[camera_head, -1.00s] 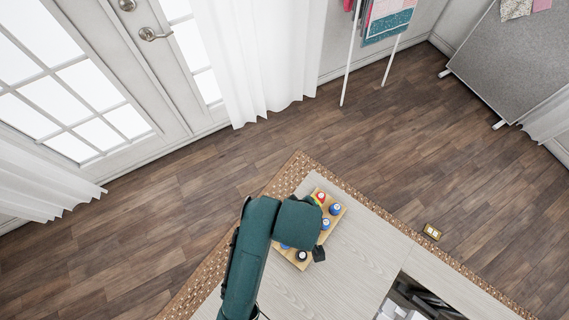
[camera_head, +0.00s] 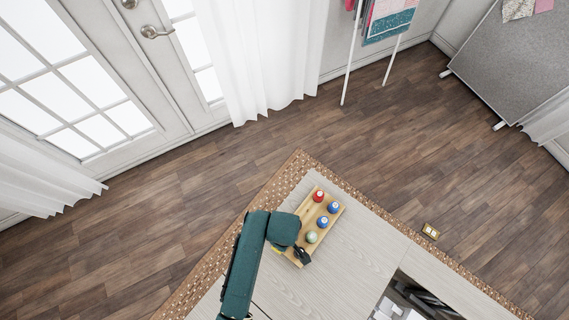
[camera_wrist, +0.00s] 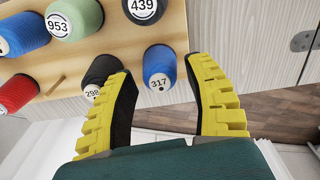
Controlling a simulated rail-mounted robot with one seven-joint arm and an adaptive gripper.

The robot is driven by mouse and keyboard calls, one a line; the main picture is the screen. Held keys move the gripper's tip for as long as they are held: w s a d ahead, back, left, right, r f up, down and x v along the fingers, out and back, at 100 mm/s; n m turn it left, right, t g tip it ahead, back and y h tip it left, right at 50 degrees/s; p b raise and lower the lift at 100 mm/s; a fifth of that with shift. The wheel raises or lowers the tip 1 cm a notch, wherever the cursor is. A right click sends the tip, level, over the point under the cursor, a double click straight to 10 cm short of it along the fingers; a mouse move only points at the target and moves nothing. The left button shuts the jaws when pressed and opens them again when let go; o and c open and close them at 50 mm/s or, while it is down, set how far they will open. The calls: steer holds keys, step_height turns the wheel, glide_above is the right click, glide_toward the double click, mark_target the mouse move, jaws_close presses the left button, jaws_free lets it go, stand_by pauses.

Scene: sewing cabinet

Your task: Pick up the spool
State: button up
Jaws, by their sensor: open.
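Several thread spools stand on a wooden board. In the wrist view, a blue spool marked 317 (camera_wrist: 159,66) shows between the fingertips of my gripper (camera_wrist: 158,72), with no clear grip on it. The gripper's black-and-yellow fingers are spread apart. A black spool marked 298 (camera_wrist: 101,72) is beside the left finger, which partly covers it. In the head view, my gripper (camera_head: 303,257) is over the board's near end and hides the spools there. A red spool (camera_head: 318,196), blue spools (camera_head: 332,207) and a green spool (camera_head: 311,237) show farther along.
The wooden board (camera_head: 305,213) lies on a pale wood table (camera_head: 362,245). An open compartment (camera_head: 402,300) with dark items is at the lower right. Clear tabletop lies right of the board. In the wrist view, a bare peg (camera_wrist: 55,86) stands among the spools.

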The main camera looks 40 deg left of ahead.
step_height(320, 180, down, 2)
steer(key=shift+f, duration=0.1)
steer(key=c, duration=0.7)
step_height(320, 180, up, 10)
steer(key=shift+r+p, duration=0.15)
steer(key=shift+p, duration=0.85)
